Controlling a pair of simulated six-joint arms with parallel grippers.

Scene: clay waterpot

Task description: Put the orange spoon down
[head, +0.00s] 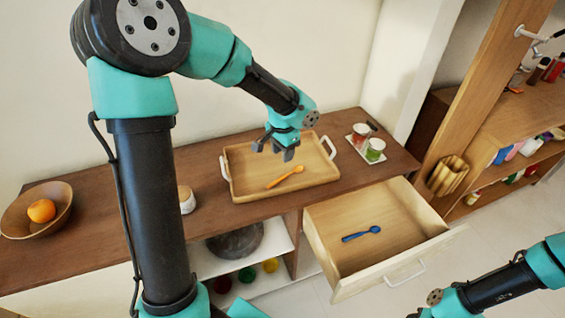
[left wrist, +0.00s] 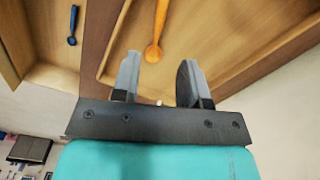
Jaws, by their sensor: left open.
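The orange spoon (head: 285,177) lies in the wooden tray (head: 236,189) on the brown counter, toward the tray's front middle. My left gripper (head: 274,149) is open and empty above the tray, behind and a little left of the spoon. In the left wrist view the orange spoon (left wrist: 154,52) lies beyond the open left fingers (left wrist: 157,82), with its bowl nearest them and clear of both. My right arm (head: 490,287) shows at the lower right, but its fingertips are not clearly visible.
An open drawer (head: 330,258) in front of the counter holds a blue spoon (head: 361,233). A small white tray (head: 358,146) with jars stands right of the wooden tray. A bowl (head: 14,217) with an orange (head: 41,211) and a lidded jar (head: 187,200) stand to the left.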

